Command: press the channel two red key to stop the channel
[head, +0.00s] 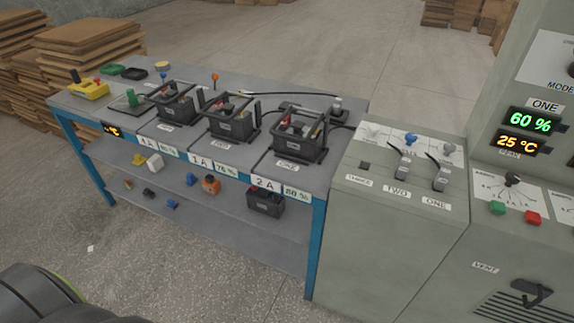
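The grey control cabinet (484,190) stands at the right. Its ONE column has a green display (529,121) reading 60 % and an orange display (523,146) reading 25 °C. Below them are a black rotary knob (512,179), a green key (497,208) and a red key (533,217). Another white panel (563,204) is cut off by the right edge; no keys show on it. I see no red key labelled TWO. Neither of my grippers is in view.
A lower cabinet has lever switches labelled TWO (403,163) and ONE (440,176). A bench (180,140) holds several black batteries in frames, with a shelf below. Stacked boards (95,45) stand at the left.

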